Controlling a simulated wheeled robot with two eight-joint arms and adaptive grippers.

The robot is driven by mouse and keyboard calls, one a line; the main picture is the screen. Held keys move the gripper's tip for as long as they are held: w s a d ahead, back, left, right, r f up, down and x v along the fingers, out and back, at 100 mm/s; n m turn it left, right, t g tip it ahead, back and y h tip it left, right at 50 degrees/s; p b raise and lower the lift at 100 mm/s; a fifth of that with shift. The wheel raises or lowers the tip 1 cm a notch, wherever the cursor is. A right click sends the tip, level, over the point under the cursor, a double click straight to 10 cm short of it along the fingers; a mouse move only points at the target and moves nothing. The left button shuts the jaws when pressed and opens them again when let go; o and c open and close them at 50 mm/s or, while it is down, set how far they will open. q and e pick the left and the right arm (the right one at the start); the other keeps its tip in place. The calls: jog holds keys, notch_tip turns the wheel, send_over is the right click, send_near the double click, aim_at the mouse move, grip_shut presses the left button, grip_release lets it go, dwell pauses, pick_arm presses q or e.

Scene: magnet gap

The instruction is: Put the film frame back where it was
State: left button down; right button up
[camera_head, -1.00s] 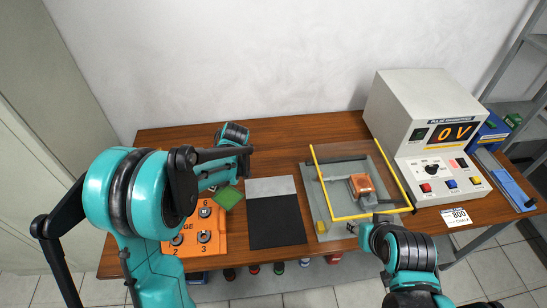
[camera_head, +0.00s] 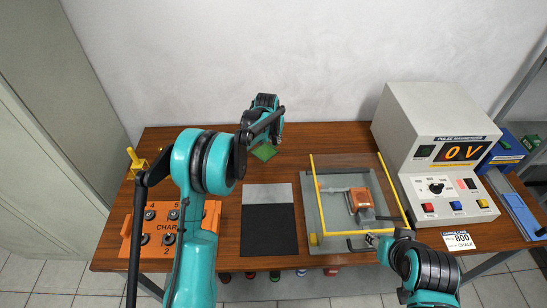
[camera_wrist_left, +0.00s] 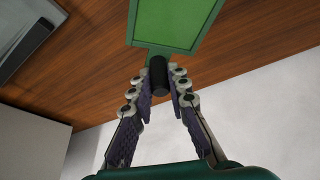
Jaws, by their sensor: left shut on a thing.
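The film frame (camera_head: 264,152) is a flat green panel in the head view, at the back of the table. In the left wrist view the green frame (camera_wrist_left: 178,22) has a dark round handle (camera_wrist_left: 158,75) between the fingers. My left gripper (camera_head: 266,138) is shut on this handle; its fingertips are largely hidden by the wrist in the head view. The wrist view shows wooden tabletop behind the frame; whether they touch is unclear. My right gripper (camera_head: 373,240) is at the front edge of the glass-plated board, and its finger opening is unclear.
An orange numbered board (camera_head: 130,237) is front left, partly behind my left arm, with a yellow stand (camera_head: 136,163) behind it. A black and grey mat (camera_head: 268,225) lies mid-table. The yellow-edged clear board (camera_head: 312,205) and a pulse unit (camera_head: 430,120) stand right. Wood behind the mat is clear.

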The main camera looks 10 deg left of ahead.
pick_arm(q)
notch_tip(320, 180, down, 8)
jog(key=shift+f+b, duration=0.1)
jog(key=shift+b, duration=0.9)
jog(key=c, duration=1.5)
grip_release()
jog(key=shift+o, duration=0.2)
